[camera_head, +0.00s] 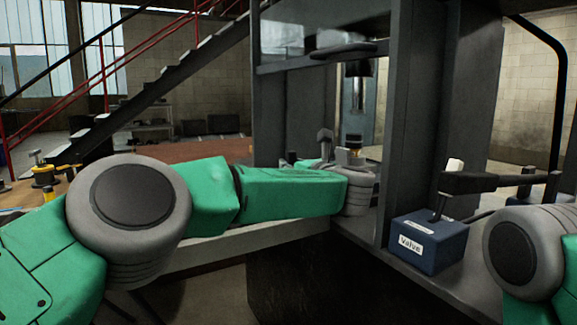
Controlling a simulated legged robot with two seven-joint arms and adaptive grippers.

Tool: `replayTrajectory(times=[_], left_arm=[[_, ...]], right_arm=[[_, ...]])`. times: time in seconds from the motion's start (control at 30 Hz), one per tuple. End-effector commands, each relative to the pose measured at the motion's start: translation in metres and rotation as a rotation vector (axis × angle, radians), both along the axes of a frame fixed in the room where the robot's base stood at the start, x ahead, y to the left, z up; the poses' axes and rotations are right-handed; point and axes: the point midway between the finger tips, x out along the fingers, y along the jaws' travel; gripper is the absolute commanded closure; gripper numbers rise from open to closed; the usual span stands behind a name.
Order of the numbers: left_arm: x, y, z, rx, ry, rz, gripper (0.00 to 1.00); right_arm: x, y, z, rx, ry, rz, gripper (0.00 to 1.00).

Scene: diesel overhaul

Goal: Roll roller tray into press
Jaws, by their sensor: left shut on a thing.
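The dark grey press frame (408,110) stands in the middle and right, with a cylinder (360,69) hanging in its opening. My left arm reaches across from the left. Its gripper (326,150) is at the press opening, partly hidden behind my grey wrist. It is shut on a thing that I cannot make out. A light grey rail (250,241) runs below my forearm to the press. I cannot clearly tell the roller tray from the parts behind my arm.
A blue valve box (427,242) with a lever (447,190) sits on the press ledge at right. A black hose or bar (490,183) runs beside it. A brown surface (190,151) lies behind my left arm. Stairs with red rails (150,88) stand at back left.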

Motion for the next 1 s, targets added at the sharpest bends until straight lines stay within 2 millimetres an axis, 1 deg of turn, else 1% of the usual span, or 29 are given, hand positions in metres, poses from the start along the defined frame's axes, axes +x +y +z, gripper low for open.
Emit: replayTrajectory(times=[0.03,0.07,0.1,0.13,0.53,0.67,0.77,1.0], left_arm=[[0.000,-0.004,-0.001,-0.001,0.000,-0.012,1.00],[0.000,-0.005,0.000,-0.001,0.000,-0.013,0.80],[0.000,-0.005,0.000,-0.001,-0.001,-0.013,0.66],[0.000,-0.005,0.000,-0.001,-0.001,-0.013,0.60],[0.000,0.001,0.002,-0.005,-0.004,-0.005,0.60],[-0.005,-0.003,0.002,-0.004,-0.003,-0.006,0.60],[-0.017,-0.012,0.002,-0.001,-0.003,-0.008,0.60],[-0.060,-0.041,0.001,0.002,-0.003,-0.010,0.60]], right_arm=[[0.000,0.000,0.000,0.000,0.000,0.000,0.00],[0.000,0.000,0.000,0.000,0.000,0.000,0.00],[0.000,0.000,0.000,0.000,0.000,0.000,0.00],[0.000,0.000,0.000,0.000,0.000,0.000,0.00],[0.000,0.000,0.000,0.000,0.000,0.000,0.00],[-0.002,0.001,0.001,-0.002,-0.003,-0.001,0.00],[-0.002,0.000,0.001,-0.001,-0.003,0.000,0.00],[-0.002,0.000,0.001,0.000,-0.003,0.000,0.00]])
